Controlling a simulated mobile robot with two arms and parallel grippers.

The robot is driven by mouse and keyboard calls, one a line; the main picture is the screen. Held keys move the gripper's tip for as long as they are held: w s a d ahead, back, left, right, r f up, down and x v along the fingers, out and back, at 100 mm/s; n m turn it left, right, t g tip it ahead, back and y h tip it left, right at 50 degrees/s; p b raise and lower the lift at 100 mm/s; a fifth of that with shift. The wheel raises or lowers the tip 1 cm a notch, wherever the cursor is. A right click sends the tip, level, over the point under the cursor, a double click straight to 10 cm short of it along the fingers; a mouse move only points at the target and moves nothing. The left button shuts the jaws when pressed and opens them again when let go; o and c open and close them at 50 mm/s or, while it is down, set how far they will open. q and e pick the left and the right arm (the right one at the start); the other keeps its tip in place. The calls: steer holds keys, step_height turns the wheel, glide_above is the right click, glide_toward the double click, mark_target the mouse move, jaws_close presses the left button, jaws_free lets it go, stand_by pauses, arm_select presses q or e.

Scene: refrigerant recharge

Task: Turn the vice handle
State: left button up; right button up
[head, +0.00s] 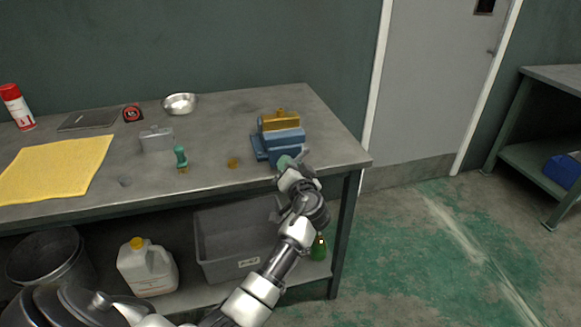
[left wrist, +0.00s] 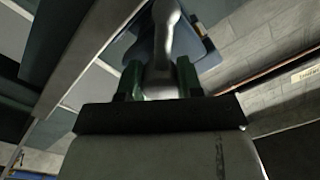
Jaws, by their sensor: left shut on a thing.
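The blue vice (head: 282,141) is on the right end of the workbench. A brass-coloured block (head: 281,120) sits at the top of it, between its jaws as far as I can tell. My left gripper (head: 291,162) is at the front of the vice, by the bench's front edge. In the left wrist view its green fingers (left wrist: 158,80) are shut on the grey vice handle (left wrist: 163,50), with blue vice body (left wrist: 140,48) behind. In the head view the handle is mostly hidden by the gripper. My right gripper is not in view.
On the workbench (head: 225,125) are a yellow cloth (head: 55,168), a grey metal container (head: 157,139), a green-handled tool (head: 181,158), a steel bowl (head: 179,103), a tape measure (head: 132,114) and a spray can (head: 17,107). A grey bin (head: 230,240) and a white jug (head: 147,268) stand below. Floor on the right is clear.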

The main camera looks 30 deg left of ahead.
arm_select(q)
steer(key=m, duration=0.3)
steer(key=shift+p, duration=0.35)
steer(key=m+p, duration=0.1)
steer(key=m, duration=0.1)
steer(key=shift+f+m, duration=0.1)
steer(key=shift+m, duration=0.2)
steer(key=m+p, duration=0.2)
steer(key=m, duration=0.2)
steer(key=shift+s+d+f+m+t+p, duration=0.15)
steer(key=shift+m+p, duration=0.15)
steer(key=shift+m, duration=0.45)
steer(key=shift+w+m+t+p, duration=0.15)
steer(key=shift+m+p, duration=0.1)
steer(key=shift+m, duration=0.5)
steer(key=shift+s, duration=0.1)
steer(key=o, duration=0.7)
steer(key=shift+o, duration=1.1)
